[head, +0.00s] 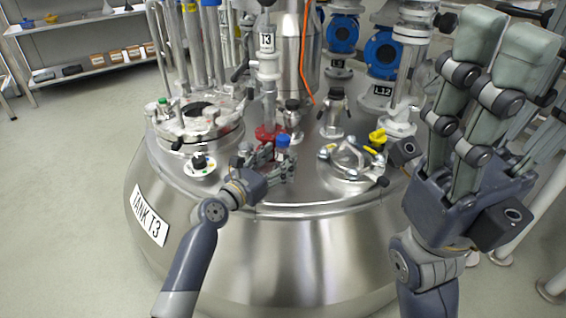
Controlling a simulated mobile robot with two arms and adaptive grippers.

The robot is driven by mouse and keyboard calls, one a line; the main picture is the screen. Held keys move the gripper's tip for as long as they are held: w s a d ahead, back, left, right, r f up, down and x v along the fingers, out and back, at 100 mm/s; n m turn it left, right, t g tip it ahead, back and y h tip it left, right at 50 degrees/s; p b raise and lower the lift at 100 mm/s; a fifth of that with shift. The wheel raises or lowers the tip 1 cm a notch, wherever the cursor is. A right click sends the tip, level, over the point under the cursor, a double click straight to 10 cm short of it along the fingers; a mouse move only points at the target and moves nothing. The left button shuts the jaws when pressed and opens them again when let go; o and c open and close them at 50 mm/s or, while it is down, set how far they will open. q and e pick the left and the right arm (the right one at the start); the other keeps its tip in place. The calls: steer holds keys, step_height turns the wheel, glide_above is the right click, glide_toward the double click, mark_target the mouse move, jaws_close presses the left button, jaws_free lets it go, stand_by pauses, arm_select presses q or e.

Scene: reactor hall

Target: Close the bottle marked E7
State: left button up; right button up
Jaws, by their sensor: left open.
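A small bottle with a blue cap (283,141) stands on the lid of the steel tank (270,235), near its middle. Its body is mostly hidden by my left gripper, and I cannot read an E7 mark on it. My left gripper (281,164) is open, with its fingers reaching toward the bottle. I cannot tell whether they touch it. My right gripper (502,42) is raised close to the camera at the right, its fingers pointing up, away from the bottle. I cannot tell how far apart its fingers are.
A T3 pipe (268,65) with a red base rises behind the bottle. An open-looking hatch (199,120) lies left, a clamped round cover (352,163) right. Blue valves (382,52) stand at the back. A shelf (85,70) is far left; the floor there is clear.

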arm_select(q)
steer(key=shift+b+x, duration=0.45)
steer(key=shift+x, duration=0.75)
steer(key=c, duration=1.2)
